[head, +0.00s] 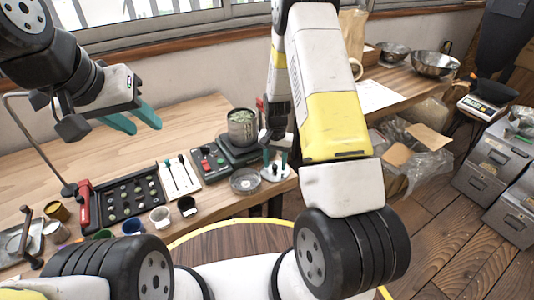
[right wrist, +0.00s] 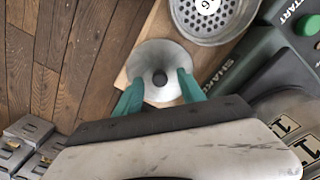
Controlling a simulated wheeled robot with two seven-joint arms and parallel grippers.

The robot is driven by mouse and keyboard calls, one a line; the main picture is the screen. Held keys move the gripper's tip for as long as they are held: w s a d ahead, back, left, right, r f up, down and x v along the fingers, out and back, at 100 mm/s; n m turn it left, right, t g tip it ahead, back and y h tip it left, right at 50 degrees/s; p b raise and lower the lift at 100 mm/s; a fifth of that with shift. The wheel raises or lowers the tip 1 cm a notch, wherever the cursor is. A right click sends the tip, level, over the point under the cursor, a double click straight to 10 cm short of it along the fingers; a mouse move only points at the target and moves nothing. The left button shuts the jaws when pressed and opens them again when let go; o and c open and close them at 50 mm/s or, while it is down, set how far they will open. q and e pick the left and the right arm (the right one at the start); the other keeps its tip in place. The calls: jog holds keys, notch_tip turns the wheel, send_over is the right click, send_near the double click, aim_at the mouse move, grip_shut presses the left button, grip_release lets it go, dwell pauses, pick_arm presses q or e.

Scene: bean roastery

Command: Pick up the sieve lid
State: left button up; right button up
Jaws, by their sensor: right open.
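In the head view the lid (head: 275,175) is small and partly covered by my right gripper. My right gripper (right wrist: 158,85) is open, with its teal fingertips on either side of the knob; I cannot tell whether they touch the lid. It also shows in the head view (head: 275,163). My left gripper (head: 137,118) is open and empty above the left part of the table.
A perforated metal sieve (right wrist: 212,14) sits close beside the lid; it also shows in the head view (head: 246,181). A bean tray (head: 126,197) and cups are further left. Beyond the edge is floor.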

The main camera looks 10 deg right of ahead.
jog(key=shift+f, duration=0.3)
grip_shut()
jog(key=shift+r, duration=0.1)
